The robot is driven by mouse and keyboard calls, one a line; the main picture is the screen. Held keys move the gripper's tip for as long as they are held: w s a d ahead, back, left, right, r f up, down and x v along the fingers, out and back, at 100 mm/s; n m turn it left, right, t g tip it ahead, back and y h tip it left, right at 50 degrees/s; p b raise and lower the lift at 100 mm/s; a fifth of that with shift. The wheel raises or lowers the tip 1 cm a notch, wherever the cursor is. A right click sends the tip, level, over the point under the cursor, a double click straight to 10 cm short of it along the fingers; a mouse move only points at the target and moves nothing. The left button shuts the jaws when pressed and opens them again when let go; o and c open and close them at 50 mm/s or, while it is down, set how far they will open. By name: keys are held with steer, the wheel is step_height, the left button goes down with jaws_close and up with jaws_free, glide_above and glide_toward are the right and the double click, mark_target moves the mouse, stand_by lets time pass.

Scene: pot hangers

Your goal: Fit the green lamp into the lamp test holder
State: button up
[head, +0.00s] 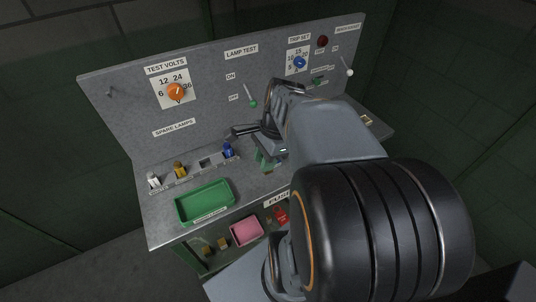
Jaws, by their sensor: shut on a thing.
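My gripper (265,160) is low over the bench top at the middle, partly hidden by my own arm. It is shut on a small green thing, apparently the green lamp (267,168); only bits of it show. I cannot make out the lamp test holder; my arm and gripper cover much of the area below that label.
The spare-lamp rack (196,168) holds white (154,180), amber (180,169) and blue (228,150) lamps, with one empty socket. A green tray (205,204) lies in front. A pink tray (246,231) is below. A TEST VOLTS knob (176,91) and blue TRIP SET knob (299,62) stick out.

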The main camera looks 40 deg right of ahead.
steer(key=w+d+f, duration=0.8)
steer(key=shift+d+f, duration=0.3)
steer(key=shift+d, duration=0.1)
steer(key=shift+w+d+f, duration=0.15)
steer(key=shift+f, duration=1.7)
steer(key=shift+f, duration=0.2)
steer(key=o, duration=0.9)
